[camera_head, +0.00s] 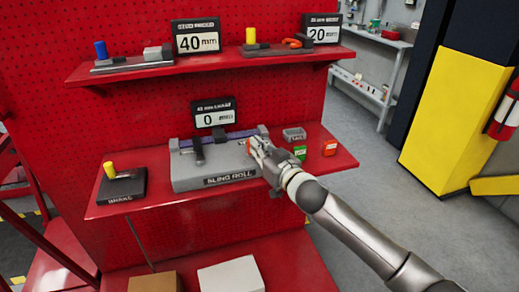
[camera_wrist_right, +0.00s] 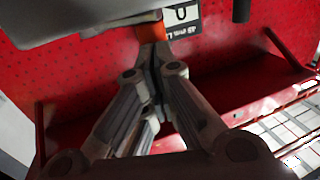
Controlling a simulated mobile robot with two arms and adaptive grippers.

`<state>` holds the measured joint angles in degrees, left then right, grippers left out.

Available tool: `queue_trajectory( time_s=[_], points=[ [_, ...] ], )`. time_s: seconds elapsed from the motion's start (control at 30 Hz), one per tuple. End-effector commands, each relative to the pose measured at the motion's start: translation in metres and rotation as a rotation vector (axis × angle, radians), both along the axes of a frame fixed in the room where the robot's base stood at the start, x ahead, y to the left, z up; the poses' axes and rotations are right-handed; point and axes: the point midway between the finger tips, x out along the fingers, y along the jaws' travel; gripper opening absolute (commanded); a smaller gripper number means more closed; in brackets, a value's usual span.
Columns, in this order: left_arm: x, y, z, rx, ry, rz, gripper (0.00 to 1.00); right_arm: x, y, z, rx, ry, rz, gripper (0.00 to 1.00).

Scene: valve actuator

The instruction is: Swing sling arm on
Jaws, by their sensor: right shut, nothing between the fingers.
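The grey sling roll box (camera_head: 215,172) sits on the middle red shelf, with "SLING ROLL" on its front and a purple strip along its top. A dark upright arm (camera_head: 198,153) stands at the left part of its top. My right gripper (camera_head: 252,143) is at the box's right end and hides part of it. In the wrist view the right gripper (camera_wrist_right: 154,48) is shut and empty, with its fingertips against or just before an orange part (camera_wrist_right: 150,30). I cannot tell whether they touch. My left gripper is not in view.
A display (camera_head: 209,119) reading 0 mm stands behind the box. A brake block (camera_head: 122,188) with a yellow handle is to the left. Green (camera_head: 300,152) and red (camera_head: 330,148) items are to the right. The upper shelf (camera_head: 215,62) holds 40 mm and 20 mm displays.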

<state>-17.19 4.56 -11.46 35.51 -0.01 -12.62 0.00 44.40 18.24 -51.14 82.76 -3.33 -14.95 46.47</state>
Motion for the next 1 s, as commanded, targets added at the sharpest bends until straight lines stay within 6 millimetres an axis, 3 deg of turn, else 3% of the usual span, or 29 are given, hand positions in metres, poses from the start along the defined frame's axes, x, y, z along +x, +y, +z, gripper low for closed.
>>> queue_trajectory(
  time_s=[0.67,1.0],
  points=[
    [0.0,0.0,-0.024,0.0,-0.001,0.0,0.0,0.005,0.019,-0.002,0.01,0.005,-0.202,0.0],
    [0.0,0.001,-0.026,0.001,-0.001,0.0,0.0,0.016,0.032,0.001,0.003,0.001,-0.196,0.0]
  ],
)
